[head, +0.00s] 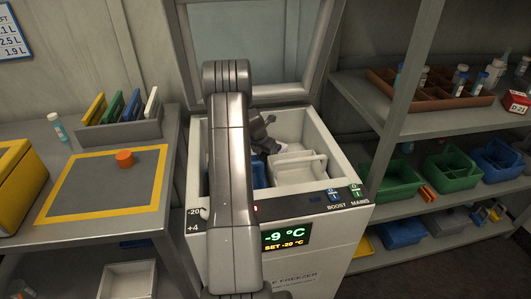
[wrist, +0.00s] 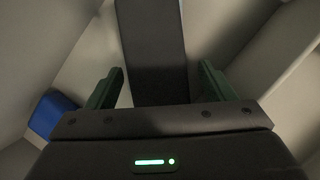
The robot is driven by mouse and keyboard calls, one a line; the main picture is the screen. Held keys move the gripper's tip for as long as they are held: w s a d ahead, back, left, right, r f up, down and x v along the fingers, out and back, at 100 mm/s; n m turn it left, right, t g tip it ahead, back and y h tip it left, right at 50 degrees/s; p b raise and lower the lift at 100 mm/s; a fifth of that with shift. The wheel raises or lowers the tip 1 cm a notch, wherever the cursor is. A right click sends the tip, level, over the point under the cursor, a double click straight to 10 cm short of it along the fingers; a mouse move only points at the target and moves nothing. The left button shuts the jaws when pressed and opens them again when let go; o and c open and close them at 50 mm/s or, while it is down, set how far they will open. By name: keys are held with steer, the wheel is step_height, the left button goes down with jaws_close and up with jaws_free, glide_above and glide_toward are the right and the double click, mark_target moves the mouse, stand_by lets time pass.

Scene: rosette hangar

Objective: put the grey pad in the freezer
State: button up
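The freezer (head: 345,228) stands in the middle with its lid (head: 252,45) raised. Its display reads -9 °C, set -20 °C. My gripper (wrist: 160,85) is down inside the freezer, and my arm hides much of it in the head view. In the wrist view its two green fingers are spread. A long dark grey slab, seemingly the grey pad (wrist: 152,45), lies between and beyond them, with a gap visible on each side. I cannot make out the pad for certain in the head view.
A white bin (head: 298,168) and something blue (head: 258,176) are inside the freezer; blue also shows in the wrist view (wrist: 50,115). A left table holds a yellow-bordered mat (head: 85,195), an orange puck (head: 125,158) and a rack of coloured plates (head: 118,130). Shelves with bins stand right.

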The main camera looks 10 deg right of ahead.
steer(key=shift+a+r, duration=0.2)
steer(key=shift+r, duration=0.2)
steer(key=p+v, duration=0.1)
steer(key=v, duration=1)
steer(key=shift+r, duration=0.15)
